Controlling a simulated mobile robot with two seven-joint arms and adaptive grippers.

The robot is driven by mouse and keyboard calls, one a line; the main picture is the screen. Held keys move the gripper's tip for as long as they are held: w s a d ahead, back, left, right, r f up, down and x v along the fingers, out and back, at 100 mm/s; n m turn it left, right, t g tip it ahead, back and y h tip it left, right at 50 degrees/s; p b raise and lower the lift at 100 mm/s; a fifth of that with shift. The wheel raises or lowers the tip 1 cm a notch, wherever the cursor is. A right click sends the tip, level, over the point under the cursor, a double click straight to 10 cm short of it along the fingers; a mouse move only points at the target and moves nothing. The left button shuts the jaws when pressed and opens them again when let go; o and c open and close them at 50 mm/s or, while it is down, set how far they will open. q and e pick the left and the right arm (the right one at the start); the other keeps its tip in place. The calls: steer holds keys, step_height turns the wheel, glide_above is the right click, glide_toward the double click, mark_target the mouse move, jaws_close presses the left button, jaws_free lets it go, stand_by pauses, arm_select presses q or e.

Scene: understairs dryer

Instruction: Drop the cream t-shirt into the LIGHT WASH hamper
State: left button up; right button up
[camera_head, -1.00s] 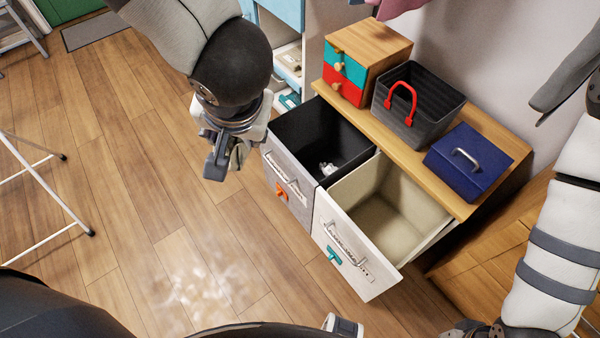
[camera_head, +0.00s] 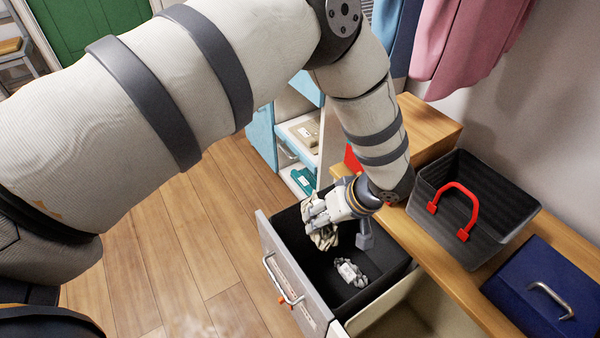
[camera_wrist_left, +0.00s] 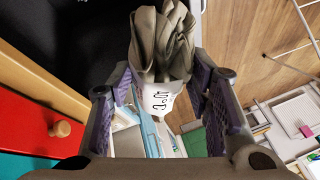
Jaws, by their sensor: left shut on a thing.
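My left gripper (camera_head: 345,208) is shut on a crumpled cream cloth (camera_head: 322,235), which hangs from the fingers. In the left wrist view the cloth (camera_wrist_left: 163,42) looks grey-brown in shade, and a white tag reading 40°C (camera_wrist_left: 160,98) shows between the finger pads. In the head view the gripper and cloth appear over the open black-lined hamper drawer (camera_head: 385,262), near its far left side. A cream-lined hamper drawer (camera_head: 440,305) is open to its right, partly cut off. Lettering on the drawer fronts is unreadable now. My right gripper is out of view.
A small white-grey crumpled item (camera_head: 350,272) lies in the black-lined drawer. On the wooden top stand a dark basket with a red handle (camera_head: 490,195) and a blue box (camera_head: 545,290). Pink and blue clothes (camera_head: 465,45) hang behind.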

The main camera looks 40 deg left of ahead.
arm_select(q)
steer(key=w+f, duration=0.1)
steer(key=f+n, duration=0.1)
steer(key=shift+w+d+f+b, duration=0.2)
steer(key=shift+w+f+b, duration=0.1)
steer(key=shift+w+b, duration=0.05)
step_height(320, 180, down, 6)
steer(key=b, duration=0.4)
steer(key=shift+w+r, duration=0.1)
steer(key=shift+w, duration=0.05)
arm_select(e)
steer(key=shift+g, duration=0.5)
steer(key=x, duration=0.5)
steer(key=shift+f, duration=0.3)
arm_select(q)
steer(key=o, duration=1.3)
steer(key=v, duration=1.2)
steer(key=shift+w, duration=0.2)
steer(key=shift+r, duration=0.15)
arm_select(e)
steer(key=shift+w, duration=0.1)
